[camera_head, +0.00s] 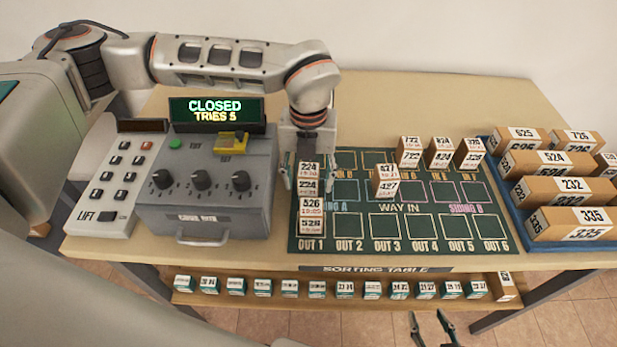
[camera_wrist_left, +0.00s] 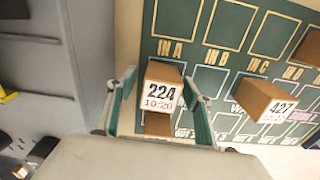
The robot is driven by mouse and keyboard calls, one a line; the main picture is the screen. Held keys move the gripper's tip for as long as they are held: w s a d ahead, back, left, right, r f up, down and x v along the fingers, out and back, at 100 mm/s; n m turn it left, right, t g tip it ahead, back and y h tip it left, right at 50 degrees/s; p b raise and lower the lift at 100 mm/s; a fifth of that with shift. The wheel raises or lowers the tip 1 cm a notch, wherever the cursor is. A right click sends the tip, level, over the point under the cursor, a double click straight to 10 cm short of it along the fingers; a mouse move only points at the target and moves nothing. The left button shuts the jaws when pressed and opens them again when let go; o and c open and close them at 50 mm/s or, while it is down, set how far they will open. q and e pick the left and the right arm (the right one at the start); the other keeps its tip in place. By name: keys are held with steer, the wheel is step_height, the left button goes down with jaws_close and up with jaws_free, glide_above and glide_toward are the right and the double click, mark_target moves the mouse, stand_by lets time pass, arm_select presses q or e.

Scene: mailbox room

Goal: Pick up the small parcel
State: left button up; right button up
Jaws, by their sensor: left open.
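Several small brown parcels with white number labels stand on the green sorting mat (camera_head: 345,245). The parcel marked 224 (camera_head: 309,178) stands in the left column, with the parcel marked 526 (camera_head: 312,214) just in front of it. My left gripper (camera_head: 310,184) is open, its fingers on either side of the 224 parcel. In the left wrist view the 224 parcel (camera_wrist_left: 161,88) sits between the two fingers (camera_wrist_left: 160,112), with a gap on the right; contact on the left cannot be told. My right gripper (camera_head: 432,325) is open and empty at the bottom edge.
The parcel marked 427 (camera_head: 385,182) stands mid-mat, with several more at the back right. A blue tray (camera_head: 508,212) of larger parcels is at right. A grey control box (camera_head: 217,190) reading CLOSED, TRIES 5 stands close left. A lower shelf (camera_head: 330,301) holds small boxes.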

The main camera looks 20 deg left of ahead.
arm_select(q)
steer(key=shift+c, duration=0.4)
steer(key=c, duration=1.2)
steer(key=shift+r, duration=0.1)
